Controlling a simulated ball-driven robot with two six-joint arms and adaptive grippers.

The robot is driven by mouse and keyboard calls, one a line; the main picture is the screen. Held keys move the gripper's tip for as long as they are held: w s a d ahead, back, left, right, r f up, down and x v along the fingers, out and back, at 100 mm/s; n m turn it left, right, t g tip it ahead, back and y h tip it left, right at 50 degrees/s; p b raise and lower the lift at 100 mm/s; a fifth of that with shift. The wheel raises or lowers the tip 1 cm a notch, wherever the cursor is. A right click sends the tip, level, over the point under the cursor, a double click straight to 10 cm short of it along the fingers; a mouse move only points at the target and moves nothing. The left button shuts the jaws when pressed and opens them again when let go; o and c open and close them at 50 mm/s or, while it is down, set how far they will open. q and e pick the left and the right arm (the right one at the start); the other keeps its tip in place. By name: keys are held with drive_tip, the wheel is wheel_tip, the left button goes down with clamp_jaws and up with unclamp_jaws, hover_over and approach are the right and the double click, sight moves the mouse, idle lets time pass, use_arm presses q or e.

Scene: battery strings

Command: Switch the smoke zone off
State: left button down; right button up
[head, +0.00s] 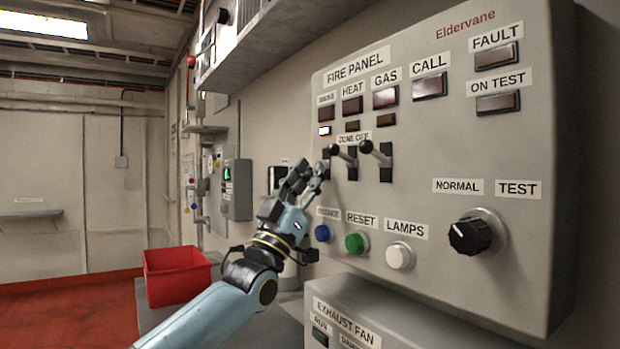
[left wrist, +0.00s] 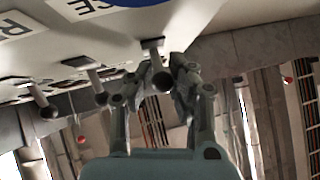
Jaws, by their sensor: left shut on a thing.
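The grey fire panel (head: 440,130) carries a row of toggle levers by the ZONE OFF label (head: 354,137). The HEAT lever (head: 342,153) and GAS lever (head: 374,152) have dark ball knobs that stick out toward the upper left. My left gripper (head: 312,174) is at the leftmost switch, under the SMOKE column, and mostly hides it. In the left wrist view the smoke lever's dark knob (left wrist: 162,82) sits between the fingers, which are shut on it. The small lamp (head: 325,130) under SMOKE is lit bright; those under HEAT and GAS are dark. My right gripper is not in view.
Below the levers are blue (head: 322,233), green (head: 356,243) and white (head: 400,255) buttons. A black rotary knob (head: 470,235) is at right, pointing toward NORMAL. An exhaust fan box (head: 380,320) juts out below. A red bin (head: 177,275) stands at left.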

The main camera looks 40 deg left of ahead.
use_arm(q)
drive_tip(key=shift+f, duration=0.1)
drive_tip(key=c, duration=1.2)
unclamp_jaws()
drive_tip(key=shift+a, duration=0.3)
drive_tip(key=shift+d, duration=0.1)
drive_tip(key=v, duration=1.2)
